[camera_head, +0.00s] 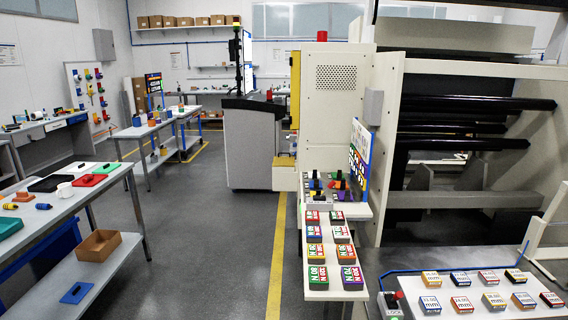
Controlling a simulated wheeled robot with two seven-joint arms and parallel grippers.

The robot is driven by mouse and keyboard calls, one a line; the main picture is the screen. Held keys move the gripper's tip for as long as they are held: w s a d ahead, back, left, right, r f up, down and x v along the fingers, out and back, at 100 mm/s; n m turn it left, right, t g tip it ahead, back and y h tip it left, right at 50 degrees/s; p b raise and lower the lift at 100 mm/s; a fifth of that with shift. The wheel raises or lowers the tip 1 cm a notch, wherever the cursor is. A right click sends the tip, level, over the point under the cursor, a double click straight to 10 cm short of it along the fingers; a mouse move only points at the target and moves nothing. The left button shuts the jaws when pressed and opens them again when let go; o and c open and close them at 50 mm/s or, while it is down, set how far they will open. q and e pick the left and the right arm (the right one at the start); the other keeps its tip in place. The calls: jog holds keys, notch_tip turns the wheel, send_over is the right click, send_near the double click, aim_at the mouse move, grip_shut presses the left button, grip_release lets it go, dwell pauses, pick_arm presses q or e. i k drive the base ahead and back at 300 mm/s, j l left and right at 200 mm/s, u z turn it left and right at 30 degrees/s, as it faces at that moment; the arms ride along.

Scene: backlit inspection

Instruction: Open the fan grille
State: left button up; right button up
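A small dark dotted vent panel (336,77) shows on the upper face of the tall cream machine cabinet (330,120), right of the middle of the camera_head view. It looks flush with the face. It is the only grille-like thing that I see, and I cannot tell whether it is the fan grille or whether it hinges. No fan shows. Neither of my grippers nor my arms is in view.
A narrow shelf with coloured boxes (313,233) stands out in front of the cabinet. A grey table with labelled blocks (461,304) is at the lower right. A workbench with trays (100,181) is at the left. The grey floor (210,240) between is clear.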

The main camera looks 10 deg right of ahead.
aim_at(289, 161)
jog(key=i+u, duration=0.35)
jog(key=i, duration=0.5)
jog(key=i+z, duration=0.15)
jog(key=i, duration=0.45)
jog(key=i+j+z, duration=0.15)
jog(key=i, duration=0.5)
jog(key=i+j+z, duration=0.15)
jog(key=i, duration=0.45)
jog(key=i+z, duration=0.4)
jog(key=i+j+z, duration=0.1)
jog(key=i+z, duration=0.3)
jog(key=i+j+z, duration=0.75)
jog(key=i+l, duration=0.05)
jog(key=l, duration=0.05)
